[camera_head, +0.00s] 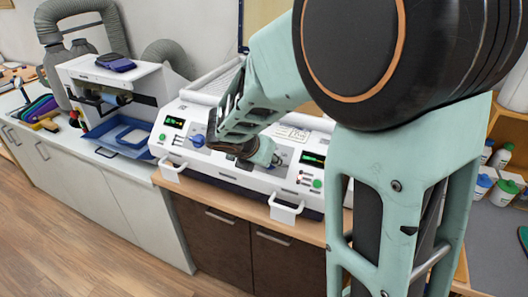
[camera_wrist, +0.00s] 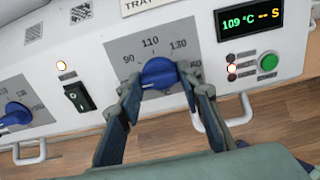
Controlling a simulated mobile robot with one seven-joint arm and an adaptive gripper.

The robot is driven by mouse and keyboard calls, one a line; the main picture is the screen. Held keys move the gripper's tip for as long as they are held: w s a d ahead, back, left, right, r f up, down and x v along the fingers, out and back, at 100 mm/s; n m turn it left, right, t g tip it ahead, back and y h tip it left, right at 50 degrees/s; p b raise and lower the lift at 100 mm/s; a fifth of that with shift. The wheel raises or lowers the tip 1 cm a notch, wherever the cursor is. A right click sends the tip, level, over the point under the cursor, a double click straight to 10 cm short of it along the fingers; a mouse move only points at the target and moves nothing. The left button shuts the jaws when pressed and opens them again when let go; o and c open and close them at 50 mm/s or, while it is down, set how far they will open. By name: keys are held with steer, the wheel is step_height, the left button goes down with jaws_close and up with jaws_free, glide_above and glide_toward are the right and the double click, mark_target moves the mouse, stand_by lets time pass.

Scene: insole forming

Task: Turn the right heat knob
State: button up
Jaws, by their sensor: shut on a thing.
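The right heat knob (camera_wrist: 158,73) is blue and sits on a grey dial plate (camera_wrist: 118,48) marked 90, 110 and 130, with further marks partly hidden. My gripper (camera_wrist: 159,79) has one finger on each side of the knob and is shut on it. In the head view my gripper (camera_head: 272,157) is at the right dial of the white machine, and its fingers hide the knob there. The green display (camera_wrist: 249,24) beside the dial reads 109 °C with dashes before an S.
A left blue knob (camera_wrist: 17,114) sits on its own dial. A black rocker switch (camera_wrist: 79,96) and a green button (camera_wrist: 268,62) flank the right dial. White handles (camera_head: 286,209) stick out at the front. A white machine with a blue tray (camera_head: 124,134) stands at left.

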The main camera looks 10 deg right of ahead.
stand_by(0.3)
steer(key=o, duration=1.2)
steer(key=shift+c, duration=0.2)
steer(key=v, duration=0.7)
steer(key=shift+s+r, duration=0.15)
steer(key=shift+r, duration=0.05)
